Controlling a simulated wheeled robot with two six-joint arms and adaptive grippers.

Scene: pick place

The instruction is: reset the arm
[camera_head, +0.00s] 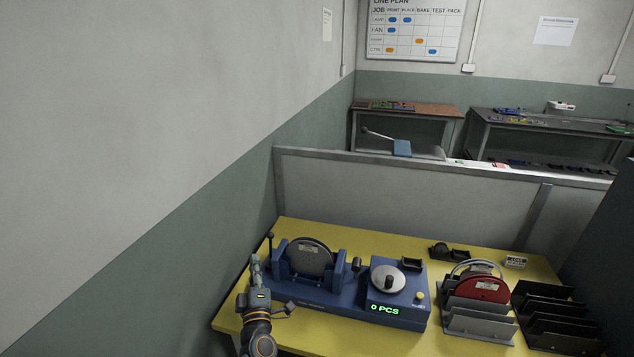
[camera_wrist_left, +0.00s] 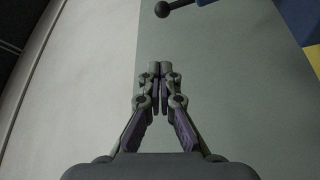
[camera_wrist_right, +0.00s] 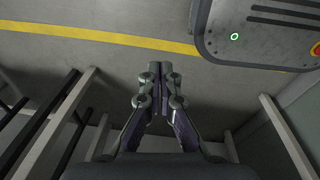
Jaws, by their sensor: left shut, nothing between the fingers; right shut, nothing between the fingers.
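My left gripper (camera_head: 256,268) is at the left edge of the yellow table (camera_head: 460,346) in the head view, in front of the blue machine's left end. In the left wrist view its fingers (camera_wrist_left: 160,72) are shut with nothing between them, with the wall behind. My right gripper (camera_wrist_right: 160,75) shows only in the right wrist view. Its fingers are shut and empty, over the grey floor.
A blue machine (camera_head: 345,293) with a grey reel and a counter reading "0 PCS" stands on the table. To its right are a rack with a red disc (camera_head: 480,290) and an empty dark rack (camera_head: 550,310). A low partition (camera_head: 410,190) stands behind.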

